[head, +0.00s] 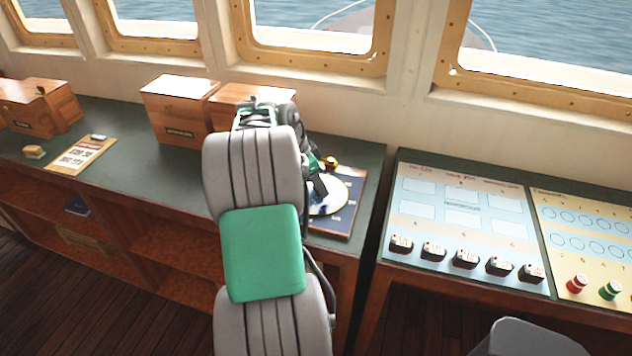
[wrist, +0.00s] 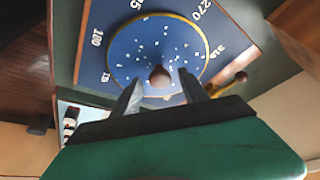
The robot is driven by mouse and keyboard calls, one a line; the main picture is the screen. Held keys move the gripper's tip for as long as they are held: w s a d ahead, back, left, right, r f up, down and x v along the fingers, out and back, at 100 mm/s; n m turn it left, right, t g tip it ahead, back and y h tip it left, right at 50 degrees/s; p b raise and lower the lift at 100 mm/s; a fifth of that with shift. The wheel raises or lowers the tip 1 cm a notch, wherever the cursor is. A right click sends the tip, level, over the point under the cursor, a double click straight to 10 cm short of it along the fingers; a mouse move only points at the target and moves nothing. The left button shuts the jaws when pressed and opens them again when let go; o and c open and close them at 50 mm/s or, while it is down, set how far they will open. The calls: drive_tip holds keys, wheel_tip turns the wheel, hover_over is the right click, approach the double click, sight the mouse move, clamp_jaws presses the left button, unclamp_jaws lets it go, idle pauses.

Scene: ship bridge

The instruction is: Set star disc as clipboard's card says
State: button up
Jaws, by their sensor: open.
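The star disc (wrist: 130,55) is round and blue with white dots and a yellow rim. It lies on a dark blue board (wrist: 228,35) with degree numbers such as 180 and 270. A brownish knob (wrist: 160,75) stands at the disc's centre. My gripper (wrist: 161,84) is open, its fingertips on either side of the knob with gaps visible. In the head view the disc (head: 330,200) looks pale with glare and is partly hidden by my arm. The clipboard (head: 83,156) lies on the counter at left; its card's writing is too small to read surely.
A brass knob (wrist: 240,77) sits beside the disc's rim. Wooden boxes (head: 180,108) stand along the back of the counter, with another box (head: 38,108) at far left. A control panel (head: 458,215) with several dark switches is at right. The counter between clipboard and arm is clear.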

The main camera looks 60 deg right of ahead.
drive_tip(key=shift+c, duration=0.5)
clamp_jaws()
idle(0.8)
